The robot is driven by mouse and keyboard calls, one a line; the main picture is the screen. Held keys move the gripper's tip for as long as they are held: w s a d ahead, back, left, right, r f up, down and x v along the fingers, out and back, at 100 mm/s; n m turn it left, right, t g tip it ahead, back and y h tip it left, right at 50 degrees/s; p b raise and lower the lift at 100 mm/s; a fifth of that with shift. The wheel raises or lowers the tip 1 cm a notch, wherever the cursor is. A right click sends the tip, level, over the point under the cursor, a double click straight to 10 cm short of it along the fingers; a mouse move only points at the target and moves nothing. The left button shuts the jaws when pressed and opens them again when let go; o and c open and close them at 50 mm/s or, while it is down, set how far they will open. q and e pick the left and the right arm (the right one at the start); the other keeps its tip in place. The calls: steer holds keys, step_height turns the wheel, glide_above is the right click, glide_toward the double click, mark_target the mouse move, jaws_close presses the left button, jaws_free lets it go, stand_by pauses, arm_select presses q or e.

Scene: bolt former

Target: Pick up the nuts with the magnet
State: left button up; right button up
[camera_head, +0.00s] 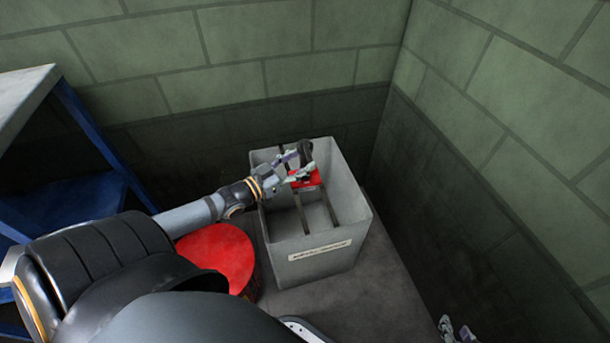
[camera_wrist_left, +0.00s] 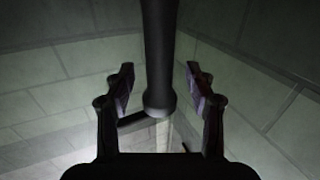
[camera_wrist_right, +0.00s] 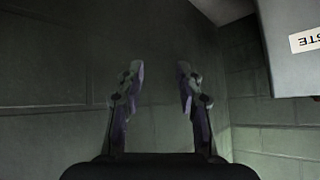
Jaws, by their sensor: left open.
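A dark handle-like piece (camera_head: 305,148) and a red piece (camera_head: 308,179) show at the grey box's open top, likely parts of the magnet; I cannot tell whether they join. My left gripper (camera_head: 290,165) is over the box beside them. In the left wrist view a black rod (camera_wrist_left: 160,60) with a flared end stands between the open fingers of the left gripper (camera_wrist_left: 160,88), with gaps on both sides. My right gripper (camera_wrist_right: 158,88) is open and empty; it shows at the bottom right of the head view (camera_head: 456,330). I can make out no nuts.
The grey box (camera_head: 320,262) has dark bars (camera_head: 299,213) across its inside and a front label. A red round drum (camera_head: 222,252) stands left of it. A blue-framed table (camera_head: 90,130) is at the left. Block walls (camera_head: 290,60) close the back and right.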

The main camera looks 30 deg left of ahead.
arm_select(q)
steer(key=shift+w+d+b, duration=0.15)
steer(key=shift+w+b, duration=0.25)
steer(key=shift+w, duration=0.05)
steer(key=shift+w+d+b, duration=0.15)
steer(key=shift+w+b, duration=0.3)
steer(key=shift+w, duration=0.05)
steer(key=shift+r, duration=0.1)
jaws_close()
arm_select(e)
steer(key=w+r+t, duration=0.4)
steer(key=r, duration=0.4)
steer(key=w+r+t, duration=0.4)
steer(key=w+r, duration=0.1)
steer(key=r, duration=0.3)
steer(key=shift+w+d+r, duration=0.15)
steer(key=shift+d+r, duration=0.15)
steer(key=shift+d, duration=0.15)
